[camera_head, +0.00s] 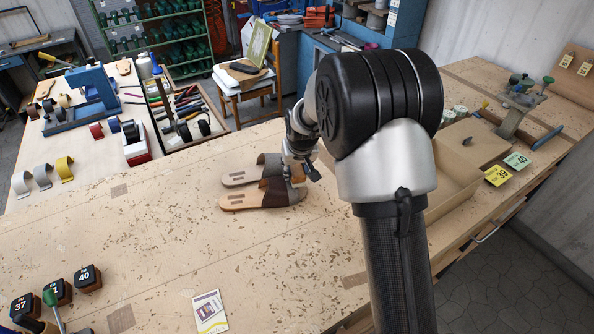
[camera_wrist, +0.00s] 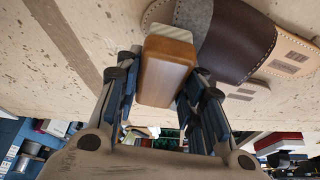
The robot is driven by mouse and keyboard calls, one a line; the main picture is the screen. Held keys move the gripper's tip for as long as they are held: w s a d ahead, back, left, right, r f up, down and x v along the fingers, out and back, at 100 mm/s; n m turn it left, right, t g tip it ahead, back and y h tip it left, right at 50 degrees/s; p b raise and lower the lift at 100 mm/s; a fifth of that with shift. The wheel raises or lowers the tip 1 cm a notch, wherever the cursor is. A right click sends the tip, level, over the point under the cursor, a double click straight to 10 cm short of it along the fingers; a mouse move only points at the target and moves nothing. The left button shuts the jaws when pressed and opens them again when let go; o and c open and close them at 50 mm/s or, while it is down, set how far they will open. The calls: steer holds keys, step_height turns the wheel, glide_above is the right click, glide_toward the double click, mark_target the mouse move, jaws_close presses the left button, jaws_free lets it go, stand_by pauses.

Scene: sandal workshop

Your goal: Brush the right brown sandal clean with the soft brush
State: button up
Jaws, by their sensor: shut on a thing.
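Two tan-soled sandals with dark straps lie side by side on the workbench in the head view, the nearer sandal (camera_head: 240,201) and the farther sandal (camera_head: 237,178). My gripper (camera_head: 300,170) is low over their strap end at the right. In the wrist view, my gripper (camera_wrist: 162,72) is shut on the wooden block of the brush (camera_wrist: 166,66). Its pale bristles are at the strap of a sandal (camera_wrist: 232,42), which is brown with a grey area. I cannot tell whether they touch. The brush is hard to make out in the head view.
The workbench (camera_head: 150,250) is mostly clear in the middle. A small card (camera_head: 210,312) lies near its front edge, with numbered black blocks (camera_head: 87,278) at the left.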

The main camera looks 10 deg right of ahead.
stand_by(0.6)
steer(key=shift+s+b, duration=0.4)
steer(key=shift+s, duration=0.85)
steer(key=shift+r, duration=0.2)
steer(key=shift+r+p, duration=2.7)
steer(key=shift+r, duration=1.25)
steer(key=shift+f, duration=0.15)
